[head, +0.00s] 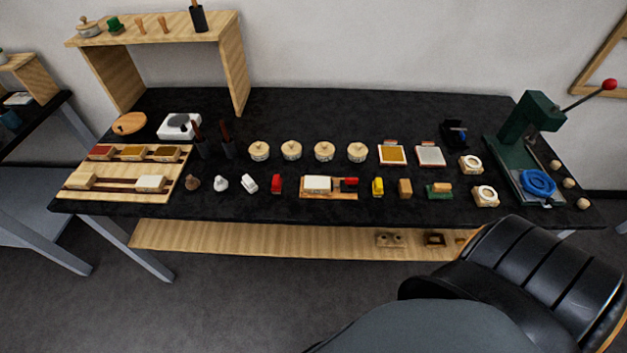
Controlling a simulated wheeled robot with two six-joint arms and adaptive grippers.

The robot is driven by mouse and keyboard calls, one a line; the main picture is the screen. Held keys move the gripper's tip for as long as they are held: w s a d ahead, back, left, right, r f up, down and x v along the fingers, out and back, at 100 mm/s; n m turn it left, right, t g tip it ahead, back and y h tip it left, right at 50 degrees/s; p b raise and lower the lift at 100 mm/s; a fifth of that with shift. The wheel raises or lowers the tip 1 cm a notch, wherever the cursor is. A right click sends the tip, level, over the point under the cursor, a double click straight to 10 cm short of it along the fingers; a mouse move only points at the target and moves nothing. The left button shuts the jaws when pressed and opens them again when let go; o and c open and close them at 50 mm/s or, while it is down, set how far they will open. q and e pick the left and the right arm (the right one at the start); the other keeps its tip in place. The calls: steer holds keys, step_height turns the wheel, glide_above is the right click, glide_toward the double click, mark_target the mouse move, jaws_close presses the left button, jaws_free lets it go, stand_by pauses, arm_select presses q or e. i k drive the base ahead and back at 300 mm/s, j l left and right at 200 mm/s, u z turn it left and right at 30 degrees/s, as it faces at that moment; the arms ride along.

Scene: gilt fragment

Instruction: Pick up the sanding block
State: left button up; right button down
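Neither of my grippers shows in the head view. I cannot tell for sure which thing is the sanding block. A small plain tan block (405,188) stands upright in the front row on the black table (330,120), right of centre. Just right of it lies a green block with a wood-coloured top (440,190). A yellow piece (377,187) stands left of the tan block. Nothing holds or touches the tan block.
A wooden board with blocks (120,189) is at the left. Several lidded round pots (324,151) stand behind the front row. A green lever press (530,120) stands at the right. A black chair (520,270) is before the table's right front edge.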

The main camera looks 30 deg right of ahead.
mark_target(405, 191)
steer(key=z, duration=1.9)
